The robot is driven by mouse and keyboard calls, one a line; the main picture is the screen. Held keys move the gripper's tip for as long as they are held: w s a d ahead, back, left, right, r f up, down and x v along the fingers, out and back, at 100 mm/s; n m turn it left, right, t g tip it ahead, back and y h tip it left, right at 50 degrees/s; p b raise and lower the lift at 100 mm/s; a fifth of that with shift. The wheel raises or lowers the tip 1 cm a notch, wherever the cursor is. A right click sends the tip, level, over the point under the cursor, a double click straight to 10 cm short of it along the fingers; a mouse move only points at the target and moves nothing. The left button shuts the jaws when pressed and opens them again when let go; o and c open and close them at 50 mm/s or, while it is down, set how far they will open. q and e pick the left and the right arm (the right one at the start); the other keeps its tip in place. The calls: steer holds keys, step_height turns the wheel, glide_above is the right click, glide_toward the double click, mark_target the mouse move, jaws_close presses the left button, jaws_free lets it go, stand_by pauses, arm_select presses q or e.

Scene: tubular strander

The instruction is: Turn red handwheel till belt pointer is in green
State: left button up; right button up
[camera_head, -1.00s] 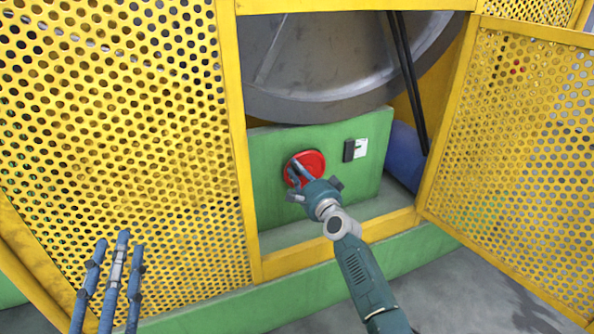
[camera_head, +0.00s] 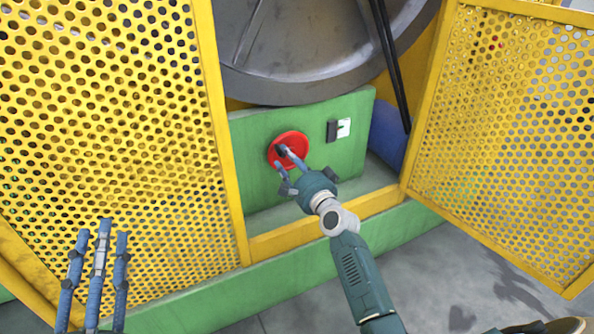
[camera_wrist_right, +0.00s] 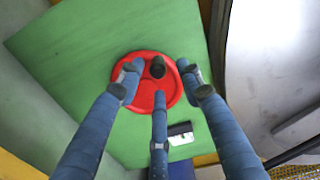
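The red handwheel (camera_head: 289,138) is on the front of a green panel (camera_head: 262,120) inside the opening. In the right wrist view the red handwheel (camera_wrist_right: 148,98) is a round disc with a dark knob (camera_wrist_right: 157,67) near its upper edge. My right gripper (camera_head: 286,164) is in front of the wheel, its three fingers spread. In the wrist view the right gripper (camera_wrist_right: 158,82) has fingers on both sides of the knob and one below; contact cannot be told. A small white gauge plate (camera_head: 344,128) is right of the wheel; its pointer is too small to read. My left gripper (camera_head: 100,232) is open and empty.
Yellow perforated guards stand left (camera_head: 100,110) and right (camera_head: 510,130) of the opening. A yellow sill (camera_head: 290,236) crosses below it. A large grey wheel (camera_head: 310,50) hangs above the panel, with dark bars at its right. A blue cylinder (camera_head: 388,135) lies right of the panel.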

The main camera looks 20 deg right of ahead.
steer(key=s, duration=0.6)
steer(key=shift+s, duration=0.35)
steer(key=shift+d, duration=0.1)
